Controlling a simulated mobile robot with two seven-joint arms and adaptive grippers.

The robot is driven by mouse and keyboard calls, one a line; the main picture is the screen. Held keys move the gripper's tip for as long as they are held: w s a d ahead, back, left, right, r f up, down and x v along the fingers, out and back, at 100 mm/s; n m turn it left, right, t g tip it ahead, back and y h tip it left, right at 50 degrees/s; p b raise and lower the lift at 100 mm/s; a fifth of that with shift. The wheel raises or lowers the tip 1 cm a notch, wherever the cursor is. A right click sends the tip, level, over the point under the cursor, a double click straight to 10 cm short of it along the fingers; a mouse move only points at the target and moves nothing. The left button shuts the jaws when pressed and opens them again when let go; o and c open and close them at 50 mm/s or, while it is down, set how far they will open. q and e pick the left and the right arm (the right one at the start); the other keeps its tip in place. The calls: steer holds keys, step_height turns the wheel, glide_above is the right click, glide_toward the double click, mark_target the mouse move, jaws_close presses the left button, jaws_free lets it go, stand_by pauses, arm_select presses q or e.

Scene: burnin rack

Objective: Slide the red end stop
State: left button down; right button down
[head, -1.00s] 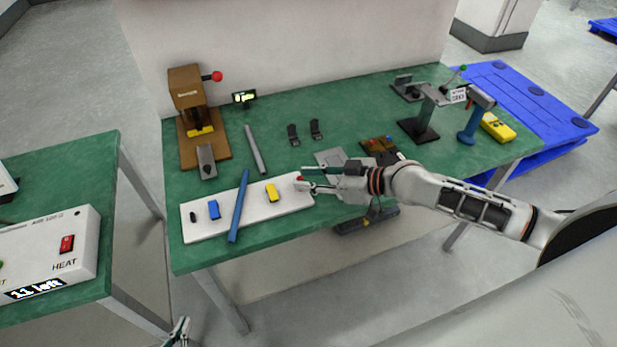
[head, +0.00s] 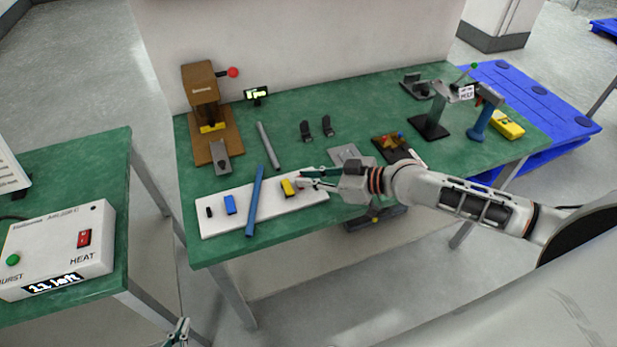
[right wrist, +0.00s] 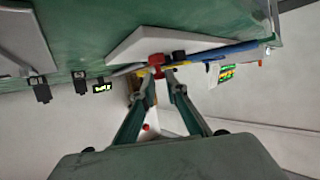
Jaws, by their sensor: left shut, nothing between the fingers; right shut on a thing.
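The red end stop (right wrist: 156,62) is between the fingertips of my right gripper (right wrist: 163,73) in the right wrist view. In the head view my right gripper (head: 300,179) is over the right part of the white board, shut on the red end stop, which is mostly hidden there. The yellow block (head: 288,187) is just left of the fingertips; whether they touch I cannot tell. My left gripper (head: 180,333) shows at the bottom edge of the head view, shut and empty, away from the table.
The white board (head: 226,202) also bears a blue bar (head: 254,200) lying across it, a blue block (head: 230,205) and a small black piece (head: 209,212). A heat box (head: 60,250) is left.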

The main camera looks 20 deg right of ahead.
steer(key=shift+d, duration=0.1)
steer(key=c, duration=2.1)
jaws_free()
steer(key=v, duration=1)
steer(key=shift+v, duration=1)
